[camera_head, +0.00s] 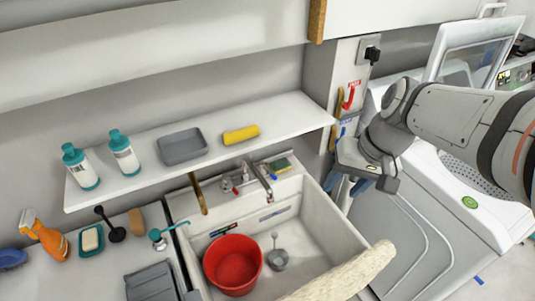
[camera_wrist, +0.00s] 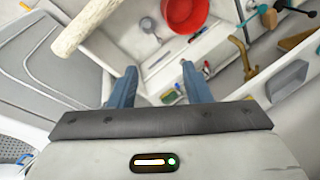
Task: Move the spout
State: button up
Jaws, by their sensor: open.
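The spout (camera_head: 263,179) is a thin grey metal tube on the tap at the back of the white sink (camera_head: 345,238). It points forward over the basin. The tap's red knob (camera_head: 227,186) stands left of it. My gripper (camera_head: 346,184) is open and empty, with blue fingers pointing down, to the right of the spout and apart from it. In the wrist view my gripper (camera_wrist: 158,86) has its fingers spread wide with nothing between them. There the tap area is small and partly hidden by a finger, so I cannot make out the spout clearly.
A red bucket (camera_head: 233,264) and a ladle (camera_head: 277,258) are in the sink. A pale rolled piece (camera_head: 345,274) crosses its front right. A shelf (camera_head: 205,165) with bottles, a tray and a yellow roll hangs above. A white washing machine (camera_head: 425,225) stands right.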

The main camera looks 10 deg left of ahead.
jog(key=w+a+f+n+g+y+b, duration=0.1)
jog(key=w+a+f+g+y+b, duration=0.1)
jog(key=w+a+f+y+b, duration=0.4)
jog(key=w+a+f+g+y+b, duration=0.15)
jog(key=w+a+f, duration=0.35)
jog(key=w+f, duration=0.55)
jog(key=w+a+f+n+g+y+b, duration=0.1)
jog(key=w+a+f+y+b, duration=0.4)
jog(key=w+f, duration=0.4)
jog(key=s+p+x, duration=0.1)
jog(key=p+x, duration=0.1)
jog(key=x, duration=0.6)
jog(key=shift+f, duration=0.45)
jog(key=shift+h, duration=0.25)
grip_shut()
